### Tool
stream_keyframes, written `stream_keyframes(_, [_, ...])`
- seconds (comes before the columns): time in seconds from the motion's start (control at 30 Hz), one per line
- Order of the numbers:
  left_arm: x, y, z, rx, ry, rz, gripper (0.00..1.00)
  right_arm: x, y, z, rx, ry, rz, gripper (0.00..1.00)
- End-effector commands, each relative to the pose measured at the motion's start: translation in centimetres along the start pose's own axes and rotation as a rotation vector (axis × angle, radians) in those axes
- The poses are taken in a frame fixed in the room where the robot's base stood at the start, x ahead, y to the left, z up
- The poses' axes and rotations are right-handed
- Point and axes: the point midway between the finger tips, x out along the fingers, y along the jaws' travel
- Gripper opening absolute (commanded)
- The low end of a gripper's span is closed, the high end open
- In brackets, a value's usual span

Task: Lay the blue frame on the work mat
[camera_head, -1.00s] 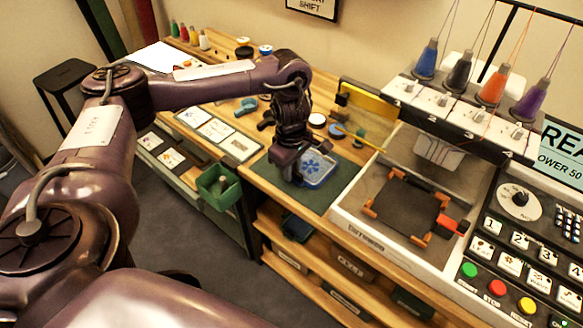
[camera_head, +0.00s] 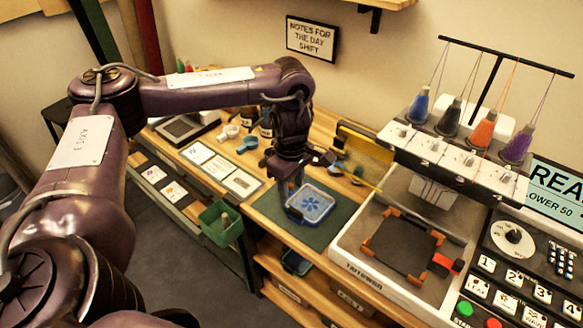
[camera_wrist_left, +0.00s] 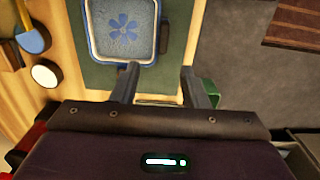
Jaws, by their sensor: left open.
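The blue frame (camera_head: 310,203) is a rounded square hoop with pale cloth and a blue flower in it. It lies flat on the dark green work mat (camera_head: 268,207). In the left wrist view the blue frame (camera_wrist_left: 122,59) lies on the green mat (camera_wrist_left: 105,80) just beyond my fingertips. My left gripper (camera_head: 290,185) is above the mat beside the frame's left side; in the left wrist view its two fingers (camera_wrist_left: 160,80) are apart with nothing between them. The right gripper is out of view.
An embroidery machine (camera_head: 400,245) with a bed and thread cones stands right of the mat. A green bin (camera_head: 221,222) hangs at the table's front edge. Pale cards (camera_head: 220,168) lie left of the mat.

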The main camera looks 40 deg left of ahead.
Motion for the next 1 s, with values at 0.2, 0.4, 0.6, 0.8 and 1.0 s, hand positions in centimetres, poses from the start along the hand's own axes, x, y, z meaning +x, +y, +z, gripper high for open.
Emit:
stream_keyframes(0.2, [-3.1, 0.1, 0.0, 0.001, 0.001, 0.001, 0.41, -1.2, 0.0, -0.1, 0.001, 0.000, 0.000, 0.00])
stream_keyframes(0.4, [-3.6, 0.0, 0.0, 0.001, 0.001, -0.001, 0.41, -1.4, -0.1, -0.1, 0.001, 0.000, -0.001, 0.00])
stream_keyframes(0.6, [-3.6, 0.0, 0.0, 0.000, 0.000, -0.001, 0.41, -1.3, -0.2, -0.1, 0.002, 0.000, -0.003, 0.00])
stream_keyframes(0.8, [-3.6, 0.0, 0.0, 0.000, 0.000, -0.001, 0.41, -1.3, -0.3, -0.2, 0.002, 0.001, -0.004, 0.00])
stream_keyframes(1.0, [-3.6, 0.0, 0.0, 0.000, 0.000, -0.001, 0.41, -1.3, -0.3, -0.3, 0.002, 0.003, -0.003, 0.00])
